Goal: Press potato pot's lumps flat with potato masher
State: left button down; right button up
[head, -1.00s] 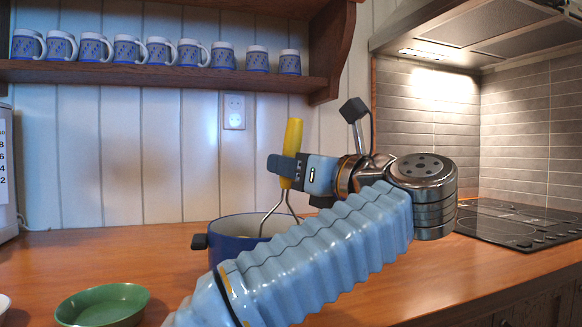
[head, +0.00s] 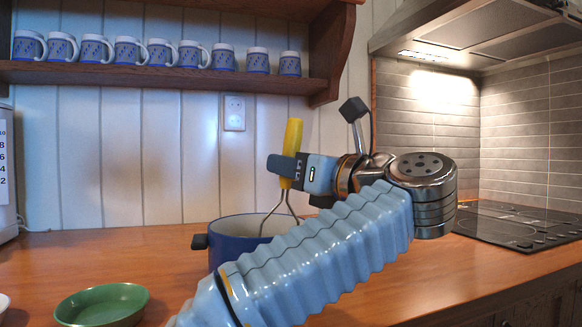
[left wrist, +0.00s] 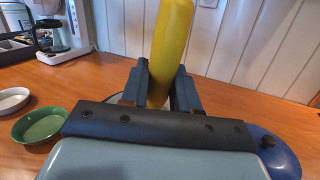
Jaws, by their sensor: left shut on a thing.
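The potato masher (head: 292,136) has a yellow handle and a bent metal wire neck, and stands nearly upright. My left gripper (head: 287,170) is shut on its handle; the handle also shows between the fingers in the left wrist view (left wrist: 171,45). The blue pot (head: 232,228) with a dark side handle stands on the counter below. The masher's wire goes down inside the pot's rim, and its lower end is hidden. The lumps in the pot are not visible. My left arm covers the pot's front right. My right gripper is not in view.
A green bowl (head: 102,304) sits on the wooden counter (head: 400,285) at front left. A black hob (head: 520,226) is at right. Several mugs stand on the shelf (head: 170,73) above.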

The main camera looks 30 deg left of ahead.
aim_at(291, 118)
pick_arm(q)
jog(key=shift+f, duration=0.1)
jog(key=shift+r+p, duration=1.7)
jog(key=shift+r, duration=0.6)
notch_tip(291, 118, up, 6)
jog(key=p, duration=0.4)
jog(key=shift+f, duration=0.3)
